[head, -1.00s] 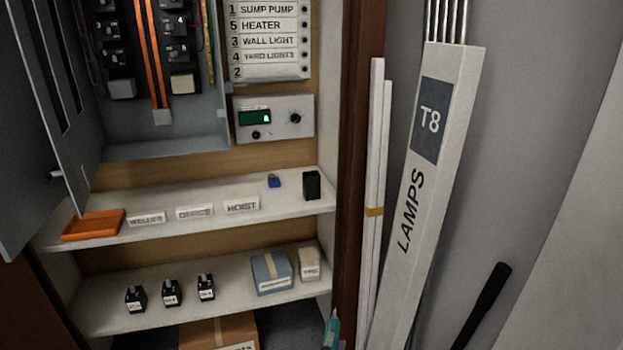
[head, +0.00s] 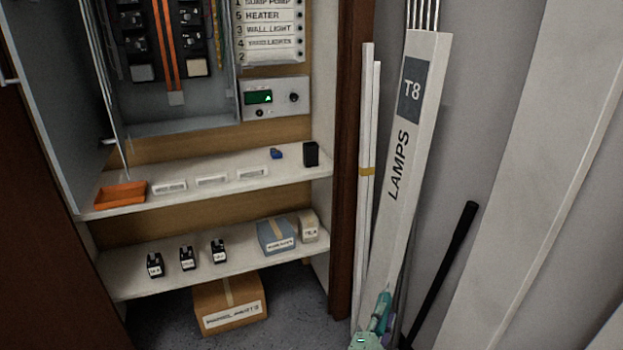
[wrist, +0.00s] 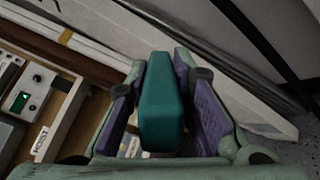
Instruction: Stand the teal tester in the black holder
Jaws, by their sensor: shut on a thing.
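The teal tester (wrist: 160,105) is held between the purple pads of my gripper (wrist: 165,90) in the wrist view. In the head view my gripper (head: 372,325) is at the bottom, right of the cabinet frame and in front of the lamp box, with the teal tester (head: 381,308) showing at it. The black holder (head: 311,153) stands upright at the right end of the upper shelf, far up and left of my gripper. The inside of the holder is too small to make out.
The upper shelf (head: 220,170) also bears a blue padlock-like item (head: 276,153), white labels and an orange tray (head: 120,194). The brown cabinet post (head: 350,150), white strips (head: 365,200) and LAMPS box (head: 410,130) stand between or beside my gripper and the shelf.

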